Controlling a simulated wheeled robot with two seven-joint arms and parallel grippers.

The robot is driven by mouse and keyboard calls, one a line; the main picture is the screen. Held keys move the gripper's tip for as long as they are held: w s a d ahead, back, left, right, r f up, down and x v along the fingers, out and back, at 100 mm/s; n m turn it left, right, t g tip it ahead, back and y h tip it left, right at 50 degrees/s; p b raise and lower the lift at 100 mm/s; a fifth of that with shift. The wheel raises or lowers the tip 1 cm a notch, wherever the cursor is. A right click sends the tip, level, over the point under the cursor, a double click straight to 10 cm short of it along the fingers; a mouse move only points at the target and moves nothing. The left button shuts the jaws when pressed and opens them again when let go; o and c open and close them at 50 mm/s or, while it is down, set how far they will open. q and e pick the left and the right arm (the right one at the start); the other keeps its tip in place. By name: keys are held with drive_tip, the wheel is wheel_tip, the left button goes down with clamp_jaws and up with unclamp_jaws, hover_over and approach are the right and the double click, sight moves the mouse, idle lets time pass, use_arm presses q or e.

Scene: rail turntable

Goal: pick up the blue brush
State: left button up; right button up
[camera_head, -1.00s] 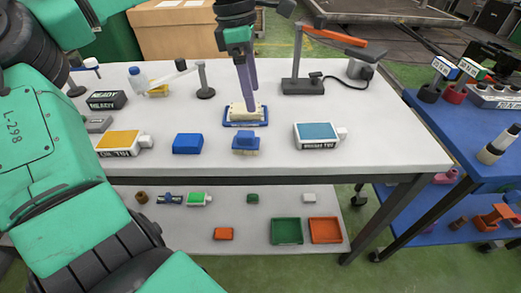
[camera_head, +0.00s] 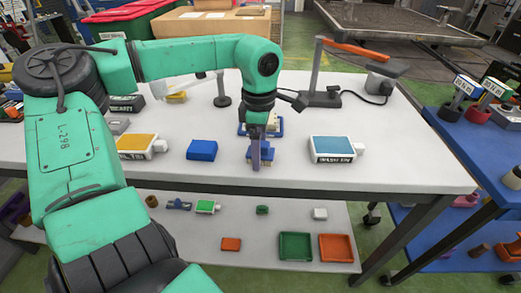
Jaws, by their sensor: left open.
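The blue brush (camera_head: 268,154) is a small blue block with a raised top, on the white table near its front edge. My left gripper (camera_head: 259,158) points down right at it, and its purple fingers cover part of the brush. The jaws are open; I cannot tell whether the fingers straddle the brush or stand in front of it. My right gripper is not in view.
A blue block (camera_head: 202,150) lies left of the brush, and a blue-topped tin (camera_head: 333,148) lies right. Behind my gripper is a cream object on a blue tray (camera_head: 277,126), partly hidden. A black lamp base (camera_head: 321,99) stands farther back.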

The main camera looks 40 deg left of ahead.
use_arm(q)
clamp_jaws()
drive_tip(key=shift+r, duration=0.1)
wheel_tip(320, 180, up, 20)
drive_tip(key=p, duration=0.2)
